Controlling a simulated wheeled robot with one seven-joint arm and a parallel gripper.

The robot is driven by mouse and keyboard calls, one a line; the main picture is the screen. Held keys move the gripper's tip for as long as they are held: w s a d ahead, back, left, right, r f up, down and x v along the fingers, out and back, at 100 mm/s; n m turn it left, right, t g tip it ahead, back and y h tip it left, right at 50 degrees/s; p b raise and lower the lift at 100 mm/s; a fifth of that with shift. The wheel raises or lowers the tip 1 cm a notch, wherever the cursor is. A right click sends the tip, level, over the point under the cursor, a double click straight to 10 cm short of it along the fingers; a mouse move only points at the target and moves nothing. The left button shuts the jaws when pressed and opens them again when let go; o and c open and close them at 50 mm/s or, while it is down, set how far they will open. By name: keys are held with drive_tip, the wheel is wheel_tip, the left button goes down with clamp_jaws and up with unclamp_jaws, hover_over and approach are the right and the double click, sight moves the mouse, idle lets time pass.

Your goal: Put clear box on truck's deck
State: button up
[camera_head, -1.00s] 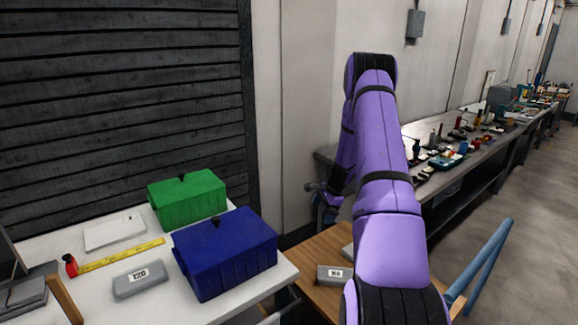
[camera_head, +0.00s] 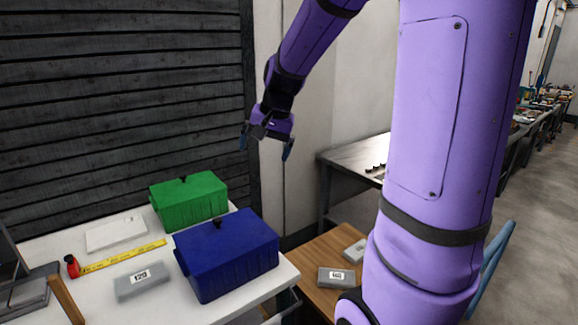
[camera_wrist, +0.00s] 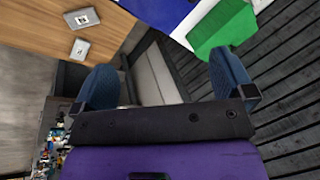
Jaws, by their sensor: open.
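I see no clear box and no truck deck in these views. My gripper (camera_head: 267,142) hangs in the air in front of the wall, above and to the right of the green box. It is open and empty. In the wrist view its two blue fingers (camera_wrist: 165,80) stand wide apart with nothing between them. A blue box (camera_head: 226,252) and a green box (camera_head: 188,200) stand on the white table (camera_head: 60,295), well below the gripper. Both also show at the top of the wrist view, the blue one (camera_wrist: 160,12) cut off and the green one (camera_wrist: 222,28).
A white flat object (camera_head: 116,233), a yellow tape measure (camera_head: 122,256) and a grey labelled block (camera_head: 141,282) lie on the white table. Two more grey blocks lie on the wooden table (camera_head: 315,255). A workbench (camera_head: 350,158) stands behind. The air around the gripper is clear.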

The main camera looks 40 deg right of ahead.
drive_tip(key=s+a+r+n, duration=0.2)
drive_tip(key=s+a+n, duration=0.1)
drive_tip(key=s, duration=0.4)
drive_tip(key=s+a+r+n+t, duration=0.1)
drive_tip(key=s+a+r+n, duration=0.1)
drive_tip(key=s+a, duration=0.3)
drive_tip(key=s+a+r+n+h, duration=0.1)
drive_tip(key=s+a+n, duration=0.2)
drive_tip(key=s, duration=0.6)
drive_tip(key=shift+s+a+r+n+t, duration=0.25)
drive_tip(key=shift+a+r+n+t, duration=0.15)
